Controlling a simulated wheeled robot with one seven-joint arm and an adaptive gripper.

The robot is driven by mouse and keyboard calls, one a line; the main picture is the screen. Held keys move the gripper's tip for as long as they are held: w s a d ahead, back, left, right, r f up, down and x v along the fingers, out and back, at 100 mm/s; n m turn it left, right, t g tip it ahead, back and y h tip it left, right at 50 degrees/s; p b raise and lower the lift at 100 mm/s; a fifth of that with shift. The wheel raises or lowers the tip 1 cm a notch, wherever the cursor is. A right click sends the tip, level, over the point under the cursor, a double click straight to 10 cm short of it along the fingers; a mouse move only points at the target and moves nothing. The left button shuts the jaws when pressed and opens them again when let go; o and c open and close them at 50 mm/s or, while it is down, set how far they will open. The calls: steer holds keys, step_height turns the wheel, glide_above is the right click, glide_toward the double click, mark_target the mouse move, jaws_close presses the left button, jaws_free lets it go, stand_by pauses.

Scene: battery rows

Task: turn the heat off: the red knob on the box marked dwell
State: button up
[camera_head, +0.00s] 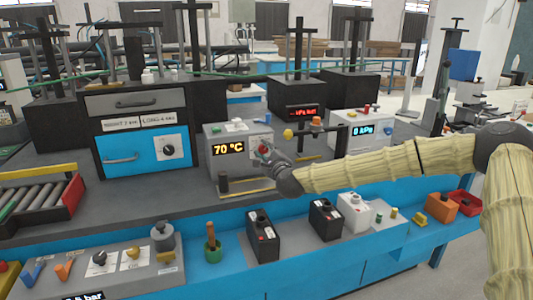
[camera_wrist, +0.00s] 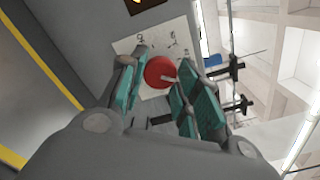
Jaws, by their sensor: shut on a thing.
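The red knob (camera_wrist: 160,72) is on the front face of a grey box (camera_head: 220,164) whose display reads 70 °C. In the wrist view a white label with dark marks, too small to read, lies around the knob, and a pale pointer line shows on it. My gripper (camera_wrist: 156,88) is at the knob, with its teal-padded fingers on either side of it, shut on it. In the head view my gripper (camera_head: 268,158) reaches the box's right front from the right and covers most of the knob.
A blue-fronted cabinet (camera_head: 118,150) with a black knob stands left of the box. Black and white small boxes line the blue front ledge.

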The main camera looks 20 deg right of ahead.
steer(key=n, duration=0.3)
steer(key=shift+r+n, duration=0.1)
steer(key=shift+n, duration=0.2)
steer(key=n, duration=0.3)
steer(key=shift+n, duration=0.3)
steer(key=n, duration=0.3)
steer(key=shift+n, duration=0.4)
steer(key=n, duration=0.3)
steer(key=shift+n+p, duration=0.3)
steer(key=n, duration=1)
steer(key=shift+f, duration=0.2)
steer(key=shift+n, duration=0.5)
steer(key=o, duration=1)
